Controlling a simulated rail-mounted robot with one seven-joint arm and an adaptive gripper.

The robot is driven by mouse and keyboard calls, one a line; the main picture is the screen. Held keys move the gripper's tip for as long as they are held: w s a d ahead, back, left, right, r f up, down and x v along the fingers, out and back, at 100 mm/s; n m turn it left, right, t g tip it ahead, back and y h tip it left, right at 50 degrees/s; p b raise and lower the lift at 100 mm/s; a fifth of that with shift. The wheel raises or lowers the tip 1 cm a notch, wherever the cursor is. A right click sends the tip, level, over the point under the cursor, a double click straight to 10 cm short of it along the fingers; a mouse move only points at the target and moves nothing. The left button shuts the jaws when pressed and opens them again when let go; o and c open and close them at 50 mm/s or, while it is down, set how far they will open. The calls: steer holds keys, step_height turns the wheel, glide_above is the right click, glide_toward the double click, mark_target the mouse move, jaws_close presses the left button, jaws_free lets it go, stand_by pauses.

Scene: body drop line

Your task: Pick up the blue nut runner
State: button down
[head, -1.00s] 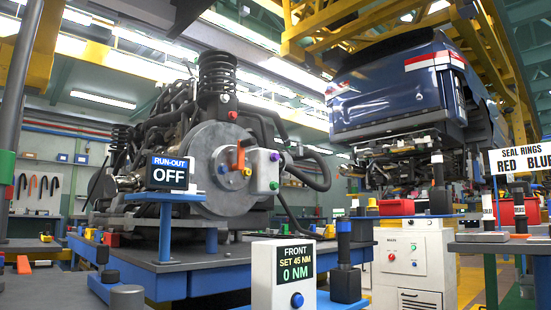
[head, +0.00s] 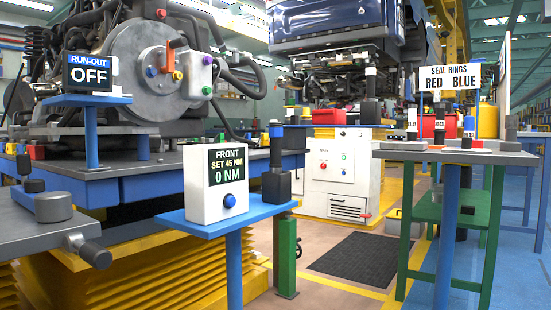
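The blue nut runner appears to be the upright black tool (head: 276,165) with a blue top band, in the head view. It stands at the right end of a small blue shelf (head: 262,210), just right of the white FRONT torque display (head: 214,183). The display reads SET 45 NM and 0 NM. A similar black tool with a white top (head: 371,95) stands farther back, above the white cabinet. My gripper is not in view, and nothing is seen touching the tool.
The axle assembly (head: 220,60) rests on a blue platform (head: 130,185) at left. A grey shelf with dark knobs (head: 30,225) juts in at lower left. A seal ring table (head: 395,150) stands at right. Floor with a black mat (head: 355,258) lies between.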

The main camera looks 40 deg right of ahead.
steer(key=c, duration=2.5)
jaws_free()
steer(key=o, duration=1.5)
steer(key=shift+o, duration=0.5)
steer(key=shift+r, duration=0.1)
